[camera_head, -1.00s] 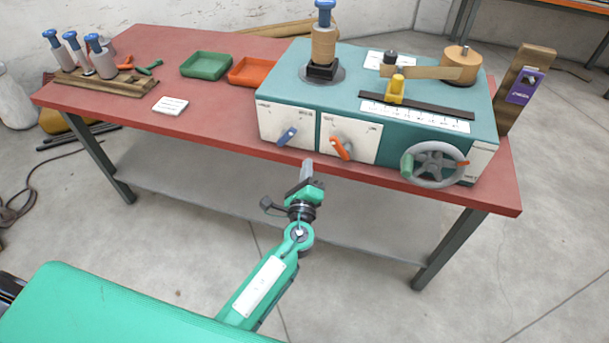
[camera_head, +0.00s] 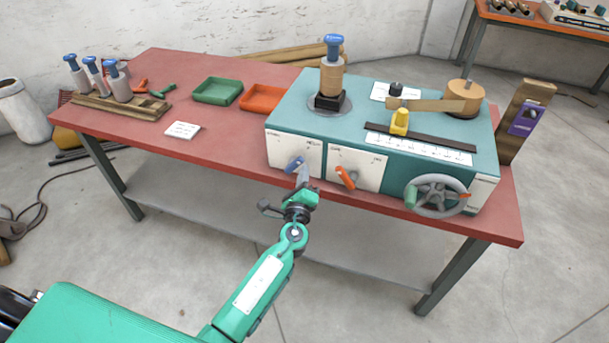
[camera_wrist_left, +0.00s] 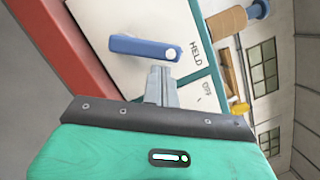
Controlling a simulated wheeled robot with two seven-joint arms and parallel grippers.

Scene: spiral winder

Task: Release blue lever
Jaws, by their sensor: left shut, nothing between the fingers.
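The blue lever (camera_head: 294,164) sits on the left white panel of the teal winder's front. In the left wrist view the blue lever (camera_wrist_left: 144,47) lies across the panel, with its round pivot end beside the word "HELD". My left gripper (camera_head: 303,175) is shut and empty, at the front of the panel just right of and below the lever. In the left wrist view its closed fingertips (camera_wrist_left: 158,72) are close to the lever's pivot end; I cannot tell whether they touch it. My right gripper is in neither view.
An orange lever (camera_head: 346,177) is on the panel just to the right. A grey handwheel (camera_head: 437,213) sticks out farther right. The red table edge (camera_head: 230,172) runs below the winder. Green (camera_head: 217,91) and orange (camera_head: 264,98) trays stand left of the winder.

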